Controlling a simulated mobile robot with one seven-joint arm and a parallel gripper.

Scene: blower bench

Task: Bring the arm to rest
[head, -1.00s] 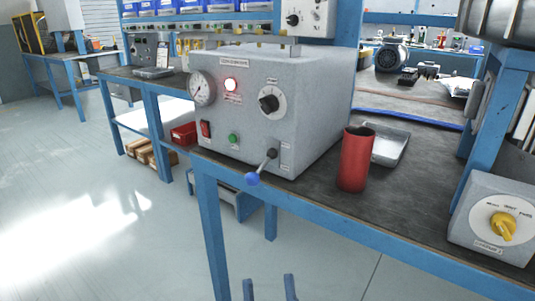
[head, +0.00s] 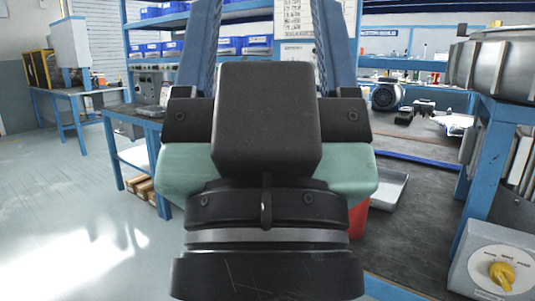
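My gripper (head: 266,14) fills the middle of the head view, raised and close to the camera. Its two blue fingers point up and stand wide apart, with nothing seen between them; their tips reach the top edge of the picture. The gripper body hides the grey control box on the bench, so its lamp, knob and lever cannot be seen.
A red cylinder (head: 358,221) shows only as a sliver right of my gripper. Behind it on the dark bench is a metal tray (head: 388,190). A grey box with a yellow knob (head: 496,272) stands at lower right. The floor at left is clear.

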